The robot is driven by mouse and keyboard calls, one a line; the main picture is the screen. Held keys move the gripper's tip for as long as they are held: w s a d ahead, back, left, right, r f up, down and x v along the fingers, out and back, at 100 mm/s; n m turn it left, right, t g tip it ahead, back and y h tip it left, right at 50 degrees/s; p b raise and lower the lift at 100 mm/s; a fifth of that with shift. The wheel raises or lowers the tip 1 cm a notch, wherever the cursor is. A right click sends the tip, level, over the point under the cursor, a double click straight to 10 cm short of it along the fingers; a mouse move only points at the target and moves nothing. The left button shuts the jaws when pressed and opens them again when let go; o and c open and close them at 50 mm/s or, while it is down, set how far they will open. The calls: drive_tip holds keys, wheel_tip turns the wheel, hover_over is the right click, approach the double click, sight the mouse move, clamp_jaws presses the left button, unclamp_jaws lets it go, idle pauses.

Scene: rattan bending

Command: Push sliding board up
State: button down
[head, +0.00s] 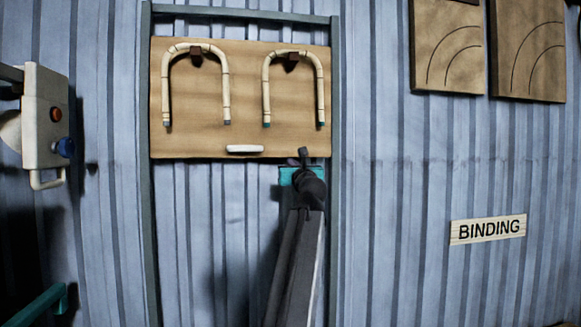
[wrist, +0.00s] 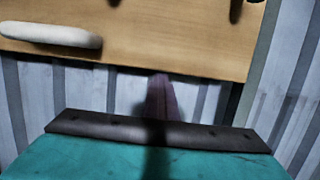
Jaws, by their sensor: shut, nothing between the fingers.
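The sliding board (head: 245,105) is a light wooden panel held between two grey vertical rails in the upper middle of the head view. Two bent rattan hoops (head: 224,85) (head: 320,85) hang on it, and a white handle (head: 245,149) sits near its lower edge. In the wrist view the board (wrist: 170,45) fills the top, with the handle (wrist: 50,35) at left. My gripper (head: 303,153) is shut and empty at the board's lower edge, right of the handle. In the wrist view its fingers (wrist: 160,97) reach up to that edge; I cannot tell whether they touch.
Wooden panels with curved lines (head: 447,50) hang at upper right. A "BINDING" sign (head: 488,229) is at lower right. A crossbar (head: 240,15) joins the rails above the board.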

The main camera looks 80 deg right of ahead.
drive_tip(key=shift+s+r, duration=0.1)
drive_tip(key=shift+r, duration=0.5)
drive_tip(key=shift+f, duration=0.1)
wheel_tip(320, 180, down, 5)
drive_tip(key=b, duration=0.2)
drive_tip(key=b+v, duration=0.3)
drive_tip(key=v, duration=0.7)
drive_tip(key=shift+f, duration=0.15)
